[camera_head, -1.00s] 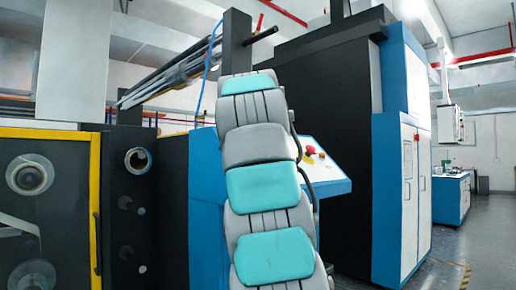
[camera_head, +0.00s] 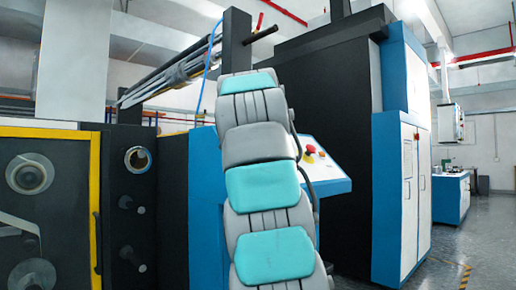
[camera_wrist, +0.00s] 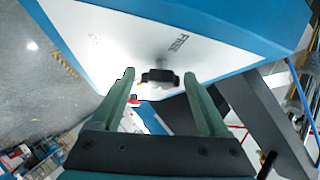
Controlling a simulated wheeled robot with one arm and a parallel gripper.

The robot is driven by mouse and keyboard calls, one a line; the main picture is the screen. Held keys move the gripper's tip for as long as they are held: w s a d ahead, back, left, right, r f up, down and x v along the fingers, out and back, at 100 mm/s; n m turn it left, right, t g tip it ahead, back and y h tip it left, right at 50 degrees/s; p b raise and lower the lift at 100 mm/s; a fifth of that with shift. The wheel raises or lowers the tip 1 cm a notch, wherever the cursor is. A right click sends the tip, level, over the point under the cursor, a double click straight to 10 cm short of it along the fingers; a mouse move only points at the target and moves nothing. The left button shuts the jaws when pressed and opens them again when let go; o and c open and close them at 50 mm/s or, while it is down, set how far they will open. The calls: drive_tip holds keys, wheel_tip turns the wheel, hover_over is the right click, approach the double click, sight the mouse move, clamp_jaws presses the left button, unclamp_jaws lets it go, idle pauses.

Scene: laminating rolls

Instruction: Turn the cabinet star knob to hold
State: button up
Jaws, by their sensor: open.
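In the wrist view the star knob (camera_wrist: 160,77) is a small dark knob on a short stem, standing out from a white panel (camera_wrist: 112,47) with a blue edge. A label reading "FREE" is printed near the stem. Another mark to its left is too small to read. My gripper (camera_wrist: 158,75) is open, its two green fingers pointing at the panel. The knob appears between the fingertips, with a visible gap on each side. I cannot tell whether the tips reach as deep as the knob. In the head view my arm hides the gripper and knob.
In the head view a sloped console (camera_head: 325,172) with a red button stands right of my arm. A tall blue and white cabinet (camera_head: 399,190) stands farther right. A dark machine with a yellow frame (camera_head: 95,200) is at left. Grey floor (camera_head: 487,225) is clear at far right.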

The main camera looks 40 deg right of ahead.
drive_tip(key=v, duration=0.7)
drive_tip(key=shift+s+a, duration=0.2)
drive_tip(key=shift+a, duration=0.05)
drive_tip(key=shift+r, duration=0.1)
drive_tip(key=s+d+f+n+t+y+b, duration=0.4)
drive_tip(key=n+t+y+b, duration=0.35)
drive_tip(key=n, duration=0.65)
drive_tip(key=shift+n+t, duration=0.25)
drive_tip(key=shift+n, duration=0.05)
drive_tip(key=shift+w+d+r+p, duration=0.2)
drive_tip(key=shift+w+d, duration=0.1)
drive_tip(key=shift+w, duration=1.05)
drive_tip(key=shift+w+d+r+p, duration=0.1)
drive_tip(key=shift+w+d+p, duration=0.2)
drive_tip(key=shift+w, duration=1)
drive_tip(key=shift+w+d+r+p, duration=0.1)
drive_tip(key=shift+w+d+r, duration=0.2)
drive_tip(key=shift+w, duration=1.05)
drive_tip(key=shift+f, duration=0.1)
drive_tip(key=shift+c, duration=0.2)
drive_tip(key=shift+h, duration=0.25)
clamp_jaws()
